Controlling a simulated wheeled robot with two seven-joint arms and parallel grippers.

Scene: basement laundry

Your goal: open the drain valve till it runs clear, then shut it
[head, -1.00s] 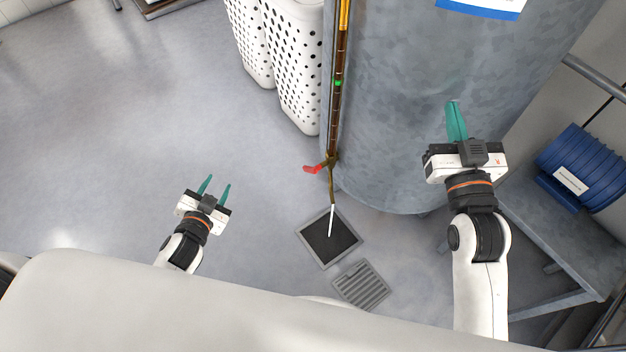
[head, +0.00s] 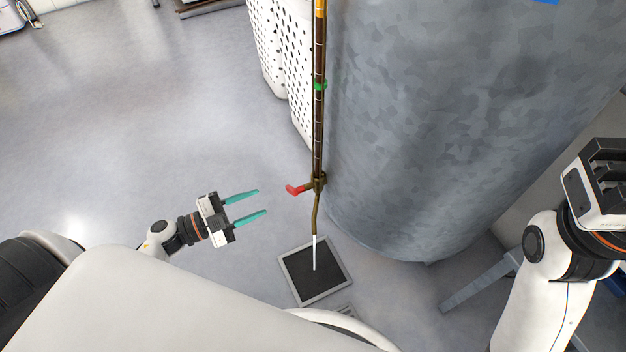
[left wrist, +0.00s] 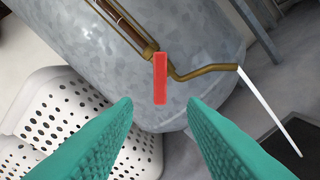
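The drain valve has a red lever (head: 296,189) at the foot of a dark sight tube (head: 319,110) on the grey tank (head: 430,120). A brass spout (head: 315,215) bends down from it, and a whitish stream (head: 314,252) falls to a dark square drain (head: 314,272). In the left wrist view the lever (left wrist: 160,78) stands ahead between the fingers, not touched. My left gripper (head: 262,203) is open and empty, left of the lever. My right gripper (head: 608,160) is at the right edge; its fingertips are out of view.
White perforated baskets (head: 285,60) stand behind the tube, left of the tank. A green marker (head: 319,86) sits on the tube. A grey stand leg (head: 480,285) is at the lower right. The floor at left is clear.

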